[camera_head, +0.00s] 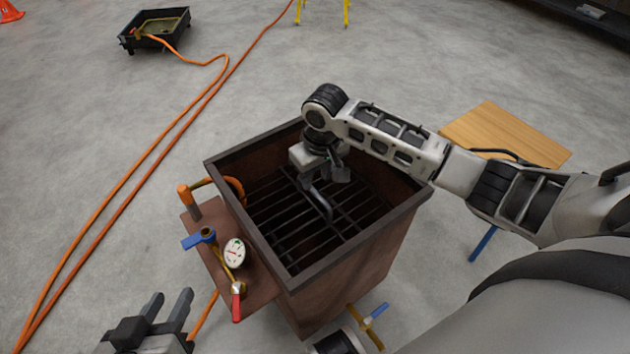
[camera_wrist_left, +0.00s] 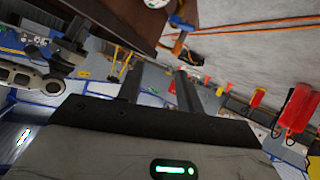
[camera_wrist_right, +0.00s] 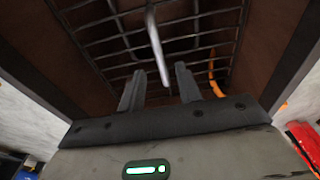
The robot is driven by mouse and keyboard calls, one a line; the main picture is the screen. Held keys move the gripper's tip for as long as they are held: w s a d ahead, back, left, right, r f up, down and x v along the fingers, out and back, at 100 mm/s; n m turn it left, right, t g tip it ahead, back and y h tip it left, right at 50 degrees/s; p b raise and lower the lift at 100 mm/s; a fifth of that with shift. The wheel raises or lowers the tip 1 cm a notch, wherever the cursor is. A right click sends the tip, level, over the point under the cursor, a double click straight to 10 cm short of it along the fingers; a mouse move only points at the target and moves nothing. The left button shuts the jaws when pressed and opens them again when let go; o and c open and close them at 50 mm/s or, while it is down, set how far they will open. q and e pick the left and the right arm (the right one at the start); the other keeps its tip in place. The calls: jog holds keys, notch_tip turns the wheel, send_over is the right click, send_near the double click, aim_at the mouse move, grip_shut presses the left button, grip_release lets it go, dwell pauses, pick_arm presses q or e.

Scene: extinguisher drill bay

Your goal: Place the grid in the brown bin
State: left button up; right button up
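The brown bin (camera_head: 352,270) is an open, square, rusty metal box in the middle of the head view. The dark barred grid (camera_head: 285,215) lies inside it, below the rim, and appears roughly level. A grey bent handle (camera_head: 322,203) rises from the grid. My right gripper (camera_head: 325,181) is inside the bin opening, above the grid by the handle. In the right wrist view its fingers (camera_wrist_right: 160,88) are apart, with the handle (camera_wrist_right: 156,45) showing between and beyond them. My left gripper (camera_head: 168,308) is open and empty, left of the bin's front.
A side shelf with a gauge (camera_head: 235,252), a blue valve lever (camera_head: 200,239) and a red one (camera_head: 237,300) projects from the bin's left. Orange hoses (camera_head: 140,165) run along the floor to a black tray (camera_head: 155,28). A wooden table (camera_head: 505,135) stands right.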

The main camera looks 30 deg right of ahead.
aim_at(318, 194)
pick_arm(q)
jog(key=shift+s+a+f+g+p, duration=0.15)
jog(key=shift+a+f+g+p, duration=0.05)
jog(key=shift+f+g+p, duration=0.2)
pick_arm(e)
jog(key=shift+s+r, duration=0.2)
jog(key=shift+r, duration=1.45)
